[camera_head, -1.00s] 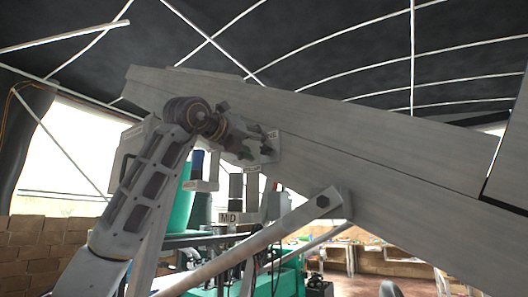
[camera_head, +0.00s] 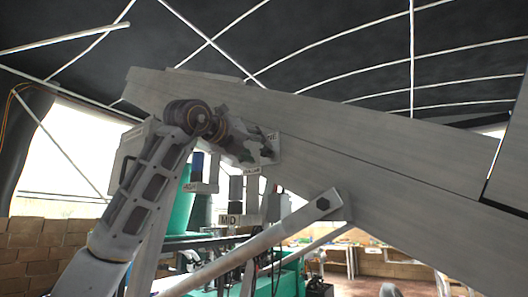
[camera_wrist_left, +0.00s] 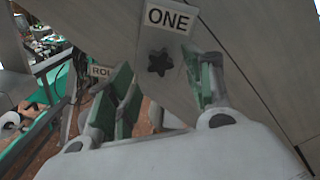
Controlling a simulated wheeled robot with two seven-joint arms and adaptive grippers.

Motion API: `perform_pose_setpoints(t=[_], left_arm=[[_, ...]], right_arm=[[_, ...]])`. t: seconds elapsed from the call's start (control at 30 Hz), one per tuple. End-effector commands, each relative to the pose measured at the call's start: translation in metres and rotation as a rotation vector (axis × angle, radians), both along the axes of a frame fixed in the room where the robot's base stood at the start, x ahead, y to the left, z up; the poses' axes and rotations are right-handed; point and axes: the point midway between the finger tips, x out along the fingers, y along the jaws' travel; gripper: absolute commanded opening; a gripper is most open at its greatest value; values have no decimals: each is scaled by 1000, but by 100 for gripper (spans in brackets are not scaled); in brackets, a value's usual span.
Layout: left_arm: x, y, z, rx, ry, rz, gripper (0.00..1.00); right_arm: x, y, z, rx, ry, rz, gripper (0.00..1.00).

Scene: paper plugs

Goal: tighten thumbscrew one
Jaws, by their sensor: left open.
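Thumbscrew one is a dark star-shaped knob (camera_wrist_left: 159,62) on a grey plank-like beam, just below a white label reading ONE (camera_wrist_left: 170,17) in the left wrist view. My left gripper (camera_wrist_left: 166,76) is open, with a green-padded finger on each side of the knob in that picture. I cannot tell how far the fingertips are from the knob. In the head view my left gripper (camera_head: 247,152) is at the face of the long beam (camera_head: 350,140); the knob is hidden or too small to make out there. My right gripper is not in view.
A diagonal metal brace (camera_head: 270,235) runs below the beam. A brick wall (camera_head: 35,250) is at the left.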

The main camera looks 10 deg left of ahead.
Motion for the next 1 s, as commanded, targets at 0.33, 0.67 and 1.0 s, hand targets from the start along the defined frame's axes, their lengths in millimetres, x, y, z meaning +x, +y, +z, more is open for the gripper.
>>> perform_pose_setpoints(t=[0.33, 0.67, 1.0], left_arm=[[10, -3, 0, 0, 1, 0, 52], [19, -7, 1, 0, 0, 0, 52], [29, -10, 1, 0, 1, 0, 52]], right_arm=[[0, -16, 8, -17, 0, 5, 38], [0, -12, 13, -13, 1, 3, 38], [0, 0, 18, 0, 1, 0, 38]])
